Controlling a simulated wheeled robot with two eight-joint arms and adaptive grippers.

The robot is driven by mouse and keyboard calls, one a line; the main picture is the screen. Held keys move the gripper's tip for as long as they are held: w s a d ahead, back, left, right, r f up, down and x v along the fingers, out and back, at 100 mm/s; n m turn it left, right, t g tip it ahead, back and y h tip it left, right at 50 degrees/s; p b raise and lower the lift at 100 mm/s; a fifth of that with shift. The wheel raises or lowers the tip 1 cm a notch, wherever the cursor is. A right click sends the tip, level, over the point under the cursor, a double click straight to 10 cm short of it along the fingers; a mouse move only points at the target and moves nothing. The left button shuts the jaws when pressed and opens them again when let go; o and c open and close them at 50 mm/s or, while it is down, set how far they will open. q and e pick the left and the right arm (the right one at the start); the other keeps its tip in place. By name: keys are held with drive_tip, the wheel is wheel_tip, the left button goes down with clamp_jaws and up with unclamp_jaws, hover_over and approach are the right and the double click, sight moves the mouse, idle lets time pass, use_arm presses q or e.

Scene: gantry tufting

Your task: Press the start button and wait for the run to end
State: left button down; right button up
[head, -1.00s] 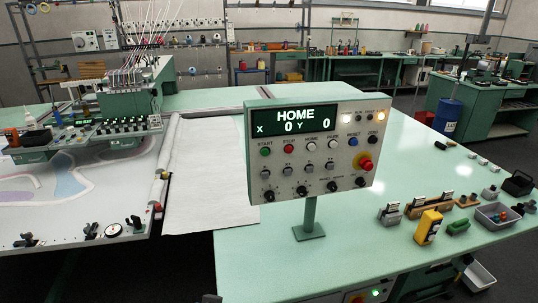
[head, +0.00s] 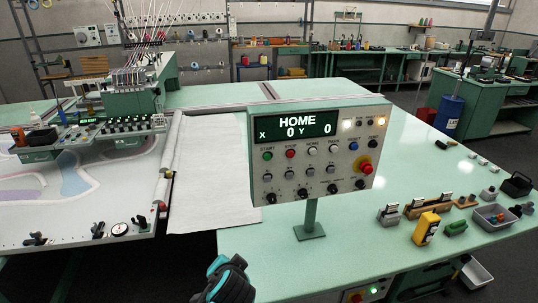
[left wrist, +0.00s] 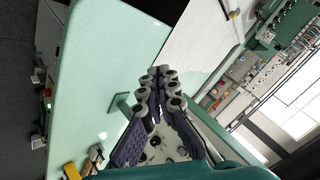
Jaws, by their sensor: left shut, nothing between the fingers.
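The control panel (head: 318,150) stands on a post on the green table. Its display (head: 296,127) reads HOME, X 0, Y 0. The green start button (head: 267,156) is at the left end of its upper button row, beside the red stop button (head: 291,153). My left gripper (head: 218,265) shows at the bottom of the head view, below and left of the panel and apart from it. In the left wrist view my left gripper (left wrist: 161,72) has its fingers together with nothing between them. My right gripper is not in view.
The tufting frame (head: 80,235) with patterned cloth lies at the left, under the gantry head (head: 135,90). A yellow device (head: 426,228) and a grey tray (head: 497,216) sit on the table (head: 370,255) right of the panel. A red emergency knob (head: 365,168) is on the panel's right side.

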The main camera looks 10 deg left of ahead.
sight(267, 158)
use_arm(q)
drive_tip(key=w+d+r+m+t+y+p, duration=0.1)
drive_tip(key=w+d+r+m+t+p, duration=0.1)
drive_tip(key=w+d+r+m+t, duration=0.2)
drive_tip(key=w+d+r+m+t+y+p, duration=0.1)
drive_tip(key=w+d+r+m+t+p, duration=0.2)
drive_tip(key=w+d+r, duration=0.5)
wheel_tip(267, 158, up, 4)
drive_tip(key=shift+f+m+t+y+p, duration=0.1)
drive_tip(key=shift+m+t+y+p, duration=0.25)
drive_tip(key=shift+m, duration=0.55)
drive_tip(key=shift+a, duration=0.1)
drive_tip(key=b+x, duration=0.2)
drive_tip(key=x, duration=1.1)
drive_tip(key=shift+w, duration=0.3)
drive_tip(key=shift+w+a, duration=0.15)
drive_tip(key=shift+w, duration=0.05)
